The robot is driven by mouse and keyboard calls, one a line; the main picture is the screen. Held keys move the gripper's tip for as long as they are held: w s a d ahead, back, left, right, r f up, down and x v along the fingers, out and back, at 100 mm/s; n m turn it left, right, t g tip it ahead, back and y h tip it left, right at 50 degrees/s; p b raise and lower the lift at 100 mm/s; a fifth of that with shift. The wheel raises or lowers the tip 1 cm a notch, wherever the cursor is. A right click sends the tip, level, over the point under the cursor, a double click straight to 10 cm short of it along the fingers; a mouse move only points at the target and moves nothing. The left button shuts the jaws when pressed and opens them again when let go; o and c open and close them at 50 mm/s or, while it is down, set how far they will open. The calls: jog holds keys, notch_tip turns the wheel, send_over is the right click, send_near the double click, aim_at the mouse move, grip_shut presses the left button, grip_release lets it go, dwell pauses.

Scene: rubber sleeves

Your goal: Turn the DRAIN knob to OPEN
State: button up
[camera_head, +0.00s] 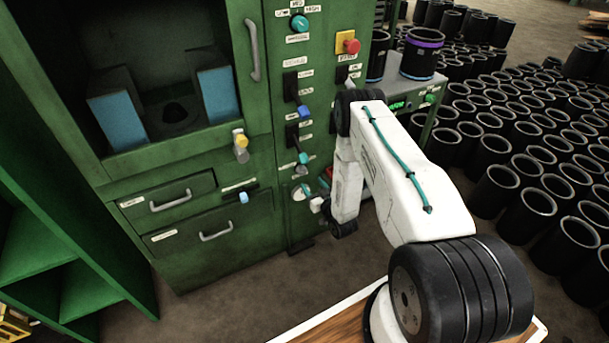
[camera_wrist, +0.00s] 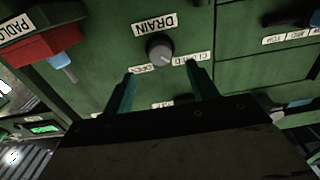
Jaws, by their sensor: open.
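The DRAIN knob (camera_wrist: 160,47) is a round grey knob on the green panel, in the upper middle of the wrist view. The DRAIN label (camera_wrist: 155,22) is above it in the picture. The OPEN label (camera_wrist: 144,69) is at its lower left and the CLSD label (camera_wrist: 192,58) at its lower right. A pale mark on the knob seems to face the CLSD side. My gripper (camera_wrist: 162,84) is open and empty, its two teal fingers apart below the knob and not around it. In the head view my gripper is at the panel's lower part, and I cannot clearly make out the knob there.
A red part with a blue tip (camera_wrist: 50,45) sticks out at the upper left of the wrist view. The green machine (camera_head: 220,240) has drawers and several other knobs and switches near my arm. Many black sleeves (camera_head: 500,185) stand on the floor to the right.

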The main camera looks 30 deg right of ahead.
aim_at(304, 173)
jog(key=w, duration=0.7)
jog(key=shift+w, duration=0.15)
jog(key=shift+c, duration=0.4)
jog(key=c, duration=0.9)
